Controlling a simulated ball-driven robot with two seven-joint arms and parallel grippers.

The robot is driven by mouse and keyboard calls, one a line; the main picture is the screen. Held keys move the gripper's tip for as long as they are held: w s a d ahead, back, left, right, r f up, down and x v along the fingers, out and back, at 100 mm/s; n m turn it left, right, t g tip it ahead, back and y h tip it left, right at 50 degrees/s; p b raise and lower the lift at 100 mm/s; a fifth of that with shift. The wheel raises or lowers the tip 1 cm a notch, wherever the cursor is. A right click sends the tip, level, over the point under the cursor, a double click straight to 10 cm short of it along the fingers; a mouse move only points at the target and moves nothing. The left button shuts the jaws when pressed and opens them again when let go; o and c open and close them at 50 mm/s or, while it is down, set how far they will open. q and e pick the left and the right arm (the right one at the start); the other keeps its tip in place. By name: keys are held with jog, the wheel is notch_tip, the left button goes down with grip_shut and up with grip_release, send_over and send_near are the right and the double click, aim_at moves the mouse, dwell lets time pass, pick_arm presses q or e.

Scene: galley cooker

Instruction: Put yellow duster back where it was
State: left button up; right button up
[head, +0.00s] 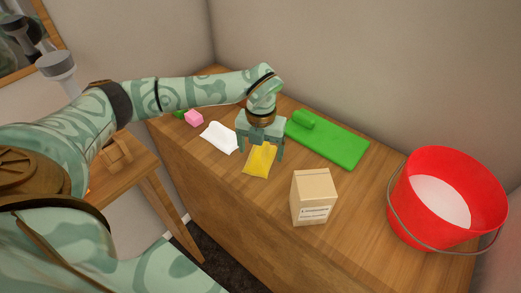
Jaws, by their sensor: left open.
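The yellow duster (259,162) lies flat on the wooden worktop near its front edge. My left gripper (259,155) points down over it, with its open fingers on either side of the duster's far part. The gripper body hides part of the duster's far end. I cannot tell whether the fingers touch the cloth. My right gripper is not in view.
A cardboard box (313,197) and a red bucket (430,236) stand to the right. A small wooden table (137,164) stands left.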

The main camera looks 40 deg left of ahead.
pick_arm(q)
notch_tip(320, 180, up, 11)
jog(key=p, duration=0.2)
